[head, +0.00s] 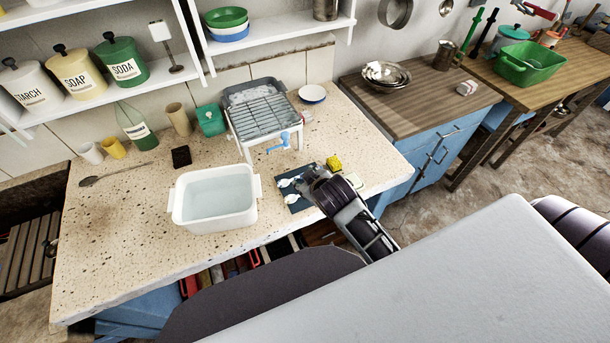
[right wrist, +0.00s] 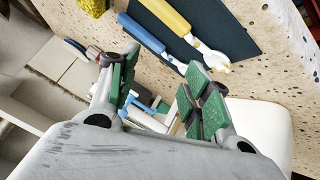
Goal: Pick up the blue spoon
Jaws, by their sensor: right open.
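The blue spoon (right wrist: 142,32) lies on a dark blue mat (right wrist: 232,28), beside a yellow-handled spoon (right wrist: 168,16). In the head view, the mat (head: 296,208) is on the stone top, right of the white basin. Two pale spoon ends show there, and the rear one seems to be the blue spoon (head: 286,182); my gripper hides the handles. My right gripper (head: 314,179) is over the mat's right side. In the wrist view its green-padded fingers (right wrist: 160,90) are apart with no spoon between them. A finger partly covers the blue spoon's head. My left gripper is not in view.
A white basin of water (head: 215,200) stands left of the mat. A wire rack (head: 265,118) with a light blue item at its front stands behind. A yellow sponge (head: 333,162) lies close behind my right gripper. The stone top's front left is clear.

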